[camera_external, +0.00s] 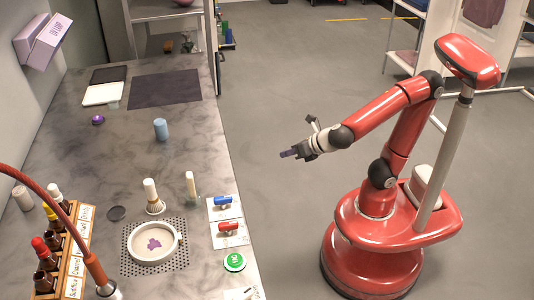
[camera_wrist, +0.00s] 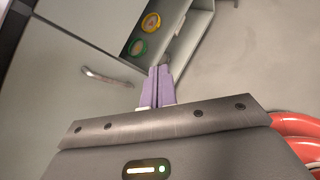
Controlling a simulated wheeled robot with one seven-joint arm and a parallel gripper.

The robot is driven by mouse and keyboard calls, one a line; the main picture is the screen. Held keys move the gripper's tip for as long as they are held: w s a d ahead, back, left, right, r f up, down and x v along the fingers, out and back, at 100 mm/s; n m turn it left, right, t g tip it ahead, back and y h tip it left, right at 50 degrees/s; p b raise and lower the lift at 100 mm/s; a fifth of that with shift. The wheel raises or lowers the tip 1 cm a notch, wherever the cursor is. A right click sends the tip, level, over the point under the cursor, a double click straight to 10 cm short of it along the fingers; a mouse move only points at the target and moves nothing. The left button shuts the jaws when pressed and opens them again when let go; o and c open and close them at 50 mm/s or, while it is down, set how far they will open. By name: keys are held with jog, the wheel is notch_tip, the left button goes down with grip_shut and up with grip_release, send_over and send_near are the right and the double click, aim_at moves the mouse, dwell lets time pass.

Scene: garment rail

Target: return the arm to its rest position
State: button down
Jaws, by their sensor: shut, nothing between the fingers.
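My gripper (camera_external: 288,154) is at the end of my red arm, over the open floor to the right of the counter in the external view. It points left towards the counter and is clear of its edge. In the wrist view the two purple fingers (camera_wrist: 160,84) lie side by side, shut with nothing between them. My arm is bent at the elbow and reaches out to the left from my red base.
The wrist view shows a cabinet handle (camera_wrist: 112,79) and a recess with round items (camera_wrist: 151,22). Grey floor (camera_external: 290,80) around my arm is clear.

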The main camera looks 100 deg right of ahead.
jog(key=s+a+f+m+g+y, duration=0.1)
jog(key=s+a+m+y, duration=0.1)
jog(key=s+m, duration=0.5)
jog(key=s+a+f+m+g+y, duration=0.2)
jog(key=s+m+y, duration=0.2)
jog(key=m, duration=1.3)
jog(key=s, duration=0.3)
jog(key=shift+s+f+m+y, duration=0.25)
jog(key=shift+s+m+y, duration=0.05)
jog(key=c, duration=2.1)
grip_release()
jog(key=shift+a, duration=0.1)
jog(key=shift+c, duration=0.2)
